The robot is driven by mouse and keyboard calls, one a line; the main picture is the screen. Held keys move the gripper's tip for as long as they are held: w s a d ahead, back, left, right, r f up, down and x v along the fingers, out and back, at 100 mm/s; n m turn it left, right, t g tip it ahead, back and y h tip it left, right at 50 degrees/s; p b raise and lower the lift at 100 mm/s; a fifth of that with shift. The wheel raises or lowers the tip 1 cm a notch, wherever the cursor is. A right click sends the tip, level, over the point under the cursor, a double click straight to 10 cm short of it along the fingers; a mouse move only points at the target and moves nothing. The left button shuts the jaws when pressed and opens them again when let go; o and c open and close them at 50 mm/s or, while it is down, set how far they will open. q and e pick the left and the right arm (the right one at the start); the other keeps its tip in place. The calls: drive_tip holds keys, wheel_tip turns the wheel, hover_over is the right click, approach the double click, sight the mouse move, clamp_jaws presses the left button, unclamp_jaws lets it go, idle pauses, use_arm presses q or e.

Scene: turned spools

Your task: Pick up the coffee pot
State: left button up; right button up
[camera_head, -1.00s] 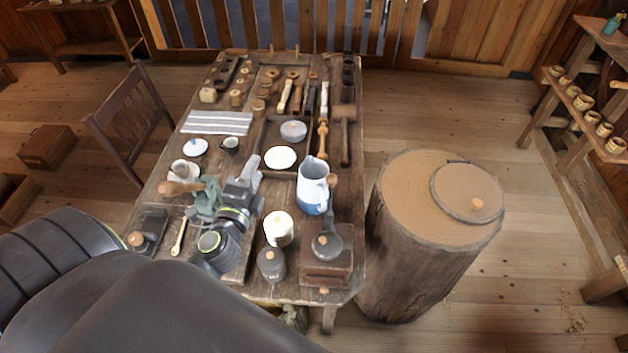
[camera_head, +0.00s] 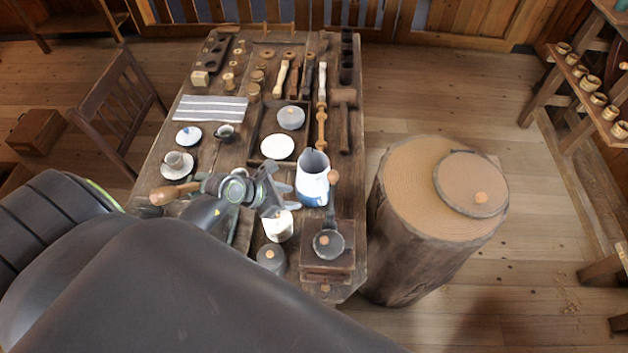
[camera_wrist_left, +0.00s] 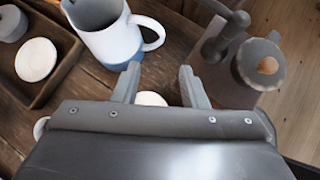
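The coffee pot, a white pot with a blue base, a spout and a looped handle (camera_head: 312,178), stands upright at the right side of the table. It also shows at the upper left in the left wrist view (camera_wrist_left: 108,38), its handle towards the right. My left gripper (camera_head: 284,188) is just left of the pot in the head view, empty and apart from it. In the left wrist view its two fingers (camera_wrist_left: 160,84) are spread, with the pot beyond them. My right gripper is not in view.
A wooden grinder (camera_head: 327,264) stands in front of the pot, and a white canister (camera_head: 278,226) is below my left gripper. A grey lidded jar (camera_head: 271,258) is nearer. A white plate (camera_head: 277,147) lies behind. A wooden stump (camera_head: 410,200) stands right of the table.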

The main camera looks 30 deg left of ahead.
sight(324, 198)
use_arm(q)
drive_tip(key=b+x, duration=0.4)
drive_tip(key=x, duration=0.6)
drive_tip(key=b+x, duration=0.4)
drive_tip(key=x, duration=0.1)
drive_tip(key=shift+d, duration=0.2)
drive_tip(key=shift+r, duration=0.1)
clamp_jaws()
drive_tip(key=shift+w+r, duration=0.15)
idle(0.7)
